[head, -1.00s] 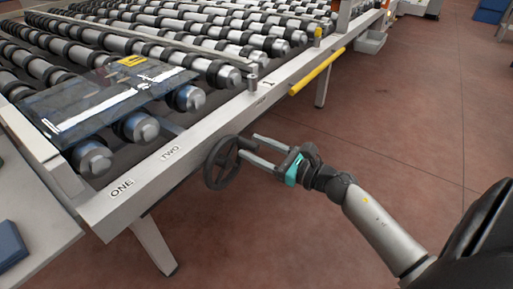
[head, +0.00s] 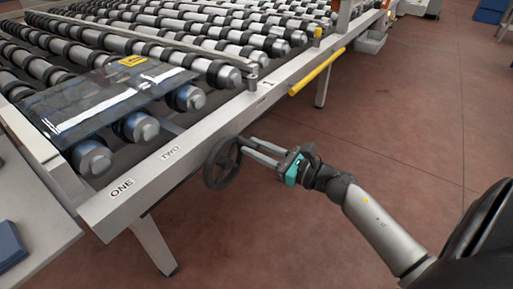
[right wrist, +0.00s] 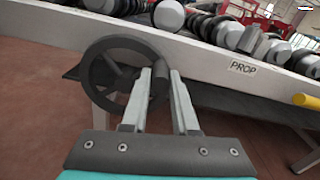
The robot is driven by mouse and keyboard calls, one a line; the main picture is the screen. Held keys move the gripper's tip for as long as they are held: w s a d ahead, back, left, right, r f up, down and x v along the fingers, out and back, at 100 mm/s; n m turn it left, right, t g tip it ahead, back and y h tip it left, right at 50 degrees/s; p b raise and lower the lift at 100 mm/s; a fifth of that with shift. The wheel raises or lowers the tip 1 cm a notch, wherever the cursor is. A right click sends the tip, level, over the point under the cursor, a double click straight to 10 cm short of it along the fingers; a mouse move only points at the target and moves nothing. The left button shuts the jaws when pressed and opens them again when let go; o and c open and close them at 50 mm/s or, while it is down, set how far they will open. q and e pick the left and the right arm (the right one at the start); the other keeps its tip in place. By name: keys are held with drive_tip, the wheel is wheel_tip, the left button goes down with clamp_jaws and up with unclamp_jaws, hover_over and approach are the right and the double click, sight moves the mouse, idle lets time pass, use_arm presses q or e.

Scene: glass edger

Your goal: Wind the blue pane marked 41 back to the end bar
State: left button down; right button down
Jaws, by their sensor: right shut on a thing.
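The blue glass pane (head: 75,112) lies on the rollers at the near left end of the conveyor. It has a yellow label and a white strip; I cannot read a number on it. A pale metal bar (head: 22,132), which looks like the end bar, runs along the left end beside the pane. My right gripper (head: 243,147) is shut on the wheel's handle, which shows between the fingers in the right wrist view (right wrist: 160,82). My left gripper is not in view.
The frame rail (head: 200,135) carries the labels ONE and TWO, and a PROP label (right wrist: 243,68) shows in the right wrist view. A yellow bar (head: 317,72) runs along the rail's outer side. A pale surface (head: 35,215) stands at lower left. The floor to the right is clear.

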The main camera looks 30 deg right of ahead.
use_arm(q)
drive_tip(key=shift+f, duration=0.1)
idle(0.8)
use_arm(e)
drive_tip(key=shift+a+n, duration=0.2)
drive_tip(key=shift+n, duration=0.2)
drive_tip(key=n+b, duration=0.1)
drive_tip(key=a+r+n, duration=0.1)
drive_tip(key=shift+s+n+b, duration=0.3)
drive_tip(key=shift+b, duration=0.05)
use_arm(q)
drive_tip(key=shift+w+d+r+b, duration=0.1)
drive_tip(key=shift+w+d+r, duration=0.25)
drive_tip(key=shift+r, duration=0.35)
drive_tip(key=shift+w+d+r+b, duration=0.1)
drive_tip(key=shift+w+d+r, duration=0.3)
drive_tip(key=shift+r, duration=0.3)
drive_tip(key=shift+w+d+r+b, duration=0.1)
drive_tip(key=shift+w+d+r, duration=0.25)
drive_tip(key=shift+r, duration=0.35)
use_arm(e)
drive_tip(key=shift+s+a+r+n, duration=0.25)
drive_tip(key=shift+a+n, duration=0.2)
drive_tip(key=shift+n, duration=0.55)
drive_tip(key=shift+w, duration=0.1)
drive_tip(key=c, duration=0.7)
unclamp_jaws()
